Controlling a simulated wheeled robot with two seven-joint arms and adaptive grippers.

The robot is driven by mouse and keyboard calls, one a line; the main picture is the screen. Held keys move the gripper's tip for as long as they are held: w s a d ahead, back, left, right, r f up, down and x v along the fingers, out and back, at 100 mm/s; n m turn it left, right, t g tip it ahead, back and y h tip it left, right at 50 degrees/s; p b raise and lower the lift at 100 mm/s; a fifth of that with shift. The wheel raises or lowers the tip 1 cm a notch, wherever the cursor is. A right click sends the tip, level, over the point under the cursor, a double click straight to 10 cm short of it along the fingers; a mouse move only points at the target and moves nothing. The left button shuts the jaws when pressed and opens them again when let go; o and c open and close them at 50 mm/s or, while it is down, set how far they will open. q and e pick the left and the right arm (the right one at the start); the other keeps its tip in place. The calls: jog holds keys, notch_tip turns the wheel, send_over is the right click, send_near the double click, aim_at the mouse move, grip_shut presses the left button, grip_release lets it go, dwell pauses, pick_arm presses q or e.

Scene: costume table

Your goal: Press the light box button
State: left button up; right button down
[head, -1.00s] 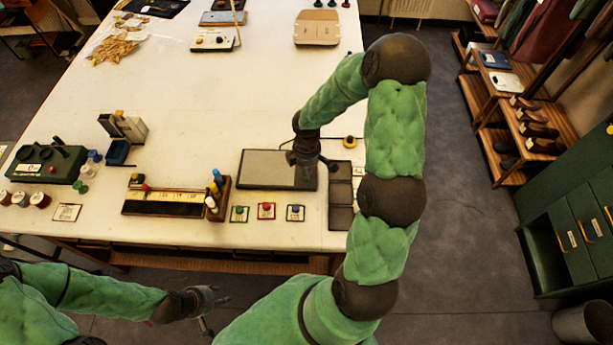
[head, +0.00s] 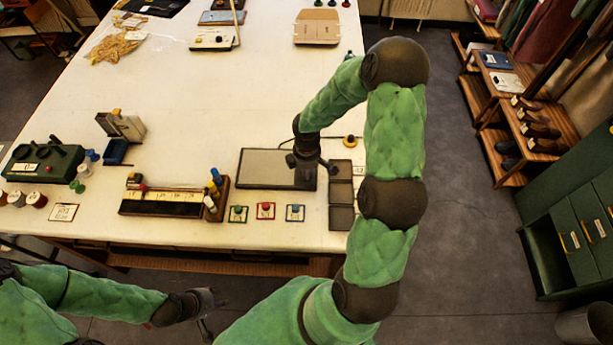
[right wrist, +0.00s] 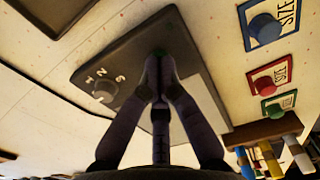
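The light box (head: 262,168) is a flat dark-framed panel with a grey screen near the table's front right. In the right wrist view its frame (right wrist: 122,62) bears a round dial (right wrist: 104,91) with markings. A small dark, greenish-topped spot (right wrist: 158,50), perhaps the button, shows right at my fingertips. My right gripper (head: 305,170) points down over the box's right end; its fingers meet at the tips (right wrist: 158,62), with nothing visible between them. I cannot tell whether the tips touch the button. My left gripper (head: 208,312) hangs open and empty off the table's front edge.
Green (head: 238,214), red (head: 265,211) and blue (head: 295,213) framed buttons lie in front of the box. A ruler tray (head: 165,202) stands left.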

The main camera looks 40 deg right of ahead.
dwell(0.3)
jog(key=shift+r+p, duration=3.05)
jog(key=shift+r, duration=0.65)
jog(key=shift+f, duration=0.1)
